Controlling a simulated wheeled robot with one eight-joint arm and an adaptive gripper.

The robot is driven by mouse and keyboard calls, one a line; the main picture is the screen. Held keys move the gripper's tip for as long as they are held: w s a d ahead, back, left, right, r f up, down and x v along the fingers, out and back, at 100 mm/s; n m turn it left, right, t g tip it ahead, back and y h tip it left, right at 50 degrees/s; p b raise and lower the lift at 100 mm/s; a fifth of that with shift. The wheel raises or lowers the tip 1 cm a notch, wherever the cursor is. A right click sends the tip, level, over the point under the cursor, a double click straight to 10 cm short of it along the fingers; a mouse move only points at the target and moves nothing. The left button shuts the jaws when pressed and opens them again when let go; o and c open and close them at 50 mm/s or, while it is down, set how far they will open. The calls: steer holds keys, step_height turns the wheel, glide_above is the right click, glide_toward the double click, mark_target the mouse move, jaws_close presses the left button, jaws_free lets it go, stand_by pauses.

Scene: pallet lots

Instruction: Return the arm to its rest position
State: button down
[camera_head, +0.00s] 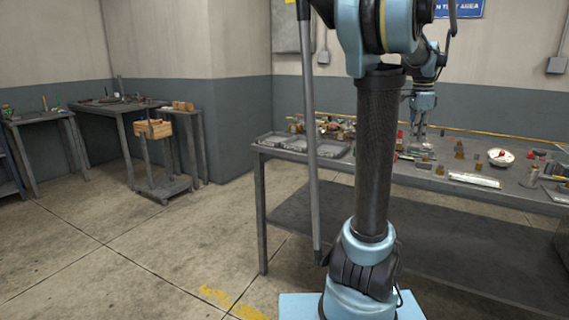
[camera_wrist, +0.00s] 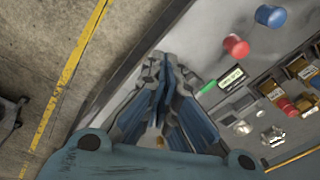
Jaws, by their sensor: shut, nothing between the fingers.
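My arm stands upright through the middle of the head view, and its far end reaches over the grey workbench (camera_head: 240,200). My gripper (camera_head: 421,130) shows small and partly hidden behind the arm, pointing down over the bench. In the wrist view my gripper (camera_wrist: 163,58) has its fingers together, with nothing seen between them. It is over the edge of a grey panel (camera_wrist: 205,45), apart from the buttons as far as I can tell.
The panel carries a red button (camera_wrist: 236,46), a blue button (camera_wrist: 270,15) and several switches. Grey trays (camera_head: 325,148) and a white bowl (camera_head: 501,157) are on the bench. A wheeled cart (camera_head: 163,188) stands at left. The left floor is open.

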steer(key=s+a+f+n, duration=0.5)
steer(key=a, duration=0.4)
steer(key=s+a+f+n, duration=0.5)
steer(key=a, duration=0.5)
steer(key=s+a+f+n, duration=0.4)
steer(key=s+f, duration=0.1)
steer(key=f, duration=0.2)
steer(key=s+a+f+n+t, duration=0.1)
steer(key=s+a+f+n, duration=0.3)
steer(key=s+f+n, duration=0.1)
step_height(320, 180, down, 3)
steer(key=shift+s+a+r+t+y, duration=0.1)
steer(key=shift+s+a+t+y, duration=0.25)
steer(key=shift+s, duration=0.25)
steer(key=c, duration=2.4)
jaws_free()
steer(key=shift+w+f, duration=0.2)
steer(key=shift+w, duration=0.2)
